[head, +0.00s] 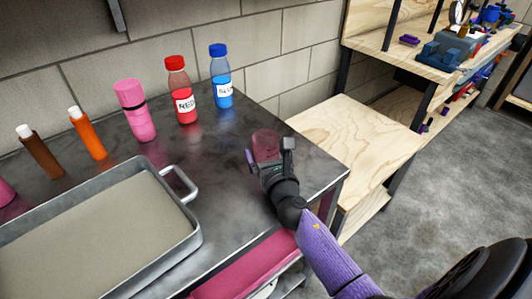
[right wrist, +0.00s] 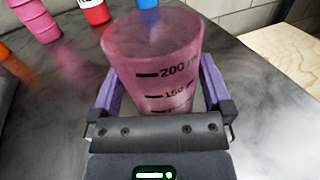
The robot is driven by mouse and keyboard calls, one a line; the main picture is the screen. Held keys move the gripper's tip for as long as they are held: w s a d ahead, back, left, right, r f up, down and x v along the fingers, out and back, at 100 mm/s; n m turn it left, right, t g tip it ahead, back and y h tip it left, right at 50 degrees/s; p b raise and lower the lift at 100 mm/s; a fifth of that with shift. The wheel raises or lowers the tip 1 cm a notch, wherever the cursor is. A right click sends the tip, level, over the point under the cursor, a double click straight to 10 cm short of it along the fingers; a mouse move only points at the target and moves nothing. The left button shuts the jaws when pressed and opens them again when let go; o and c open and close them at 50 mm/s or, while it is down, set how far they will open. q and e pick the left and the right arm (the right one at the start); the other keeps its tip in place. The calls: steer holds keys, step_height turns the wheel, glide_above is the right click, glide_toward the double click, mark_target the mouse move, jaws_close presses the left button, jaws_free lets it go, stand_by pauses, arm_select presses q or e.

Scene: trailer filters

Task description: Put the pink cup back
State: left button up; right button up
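The pink cup (head: 266,146) is a see-through measuring cup with black marks, upright near the right end of the dark metal table. It also shows in the right wrist view (right wrist: 155,60), with its lower part hidden by the gripper. My right gripper (head: 268,153) is at the cup, its fingers open on either side of it. In the right wrist view the purple fingers (right wrist: 160,90) flank the cup, with a narrow gap on the right side. My left gripper is not in view.
A red bottle (head: 178,90), a blue bottle (head: 221,78), a pink bottle (head: 135,110), an orange tube (head: 88,135) and a brown tube (head: 42,153) stand along the back. A metal tray (head: 190,240) is front left. A wooden shelf (head: 355,130) is right.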

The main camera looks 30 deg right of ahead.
steer(key=shift+r, duration=0.2)
steer(key=v, duration=1.1)
steer(key=shift+s+f, duration=0.1)
steer(key=shift+s+a, duration=0.15)
steer(key=shift+s, duration=0.3)
